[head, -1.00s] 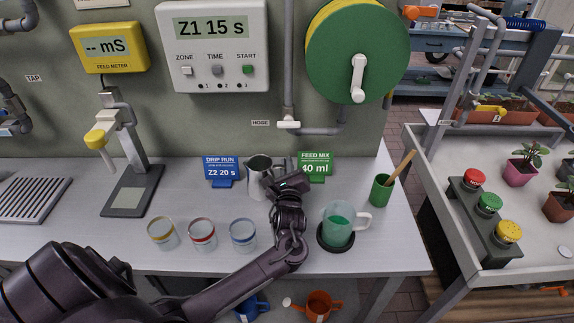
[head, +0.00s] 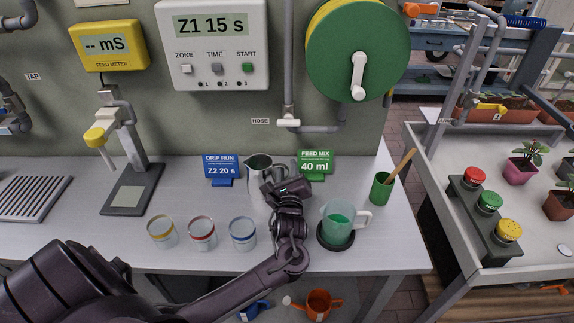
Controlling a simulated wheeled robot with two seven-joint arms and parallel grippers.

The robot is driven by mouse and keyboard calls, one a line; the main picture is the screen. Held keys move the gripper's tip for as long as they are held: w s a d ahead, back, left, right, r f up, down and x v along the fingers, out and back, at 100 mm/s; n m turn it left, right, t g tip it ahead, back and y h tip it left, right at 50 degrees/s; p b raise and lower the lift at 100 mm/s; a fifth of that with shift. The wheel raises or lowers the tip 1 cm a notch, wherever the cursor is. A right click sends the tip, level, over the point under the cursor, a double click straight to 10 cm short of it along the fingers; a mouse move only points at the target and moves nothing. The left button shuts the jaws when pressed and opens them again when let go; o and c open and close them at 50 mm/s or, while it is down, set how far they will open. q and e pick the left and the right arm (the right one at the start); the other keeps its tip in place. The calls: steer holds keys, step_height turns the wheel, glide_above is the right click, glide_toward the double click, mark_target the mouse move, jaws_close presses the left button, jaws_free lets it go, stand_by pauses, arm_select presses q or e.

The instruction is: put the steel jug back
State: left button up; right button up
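The steel jug (head: 258,169) stands upright at the back of the white bench, beside the blue DRIP RUN card. My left gripper (head: 272,190) is at the jug's front right side and covers part of its lower body. The fingers are small, dark and partly hidden by the wrist, so I cannot tell whether they are open or shut, or touching the jug. My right gripper is not in view.
A glass jug of green liquid (head: 338,222) stands on a dark round pad right of my wrist. Several jars, including the blue-banded jar (head: 243,235), stand in front. A green pot (head: 382,188) holds a wooden stick. The DRIP RUN card (head: 221,168) and FEED MIX card (head: 315,163) flank the jug.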

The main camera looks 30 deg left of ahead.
arm_select(q)
steer(key=v, duration=0.9)
steer(key=shift+s+d, duration=0.2)
steer(key=shift+s, duration=0.1)
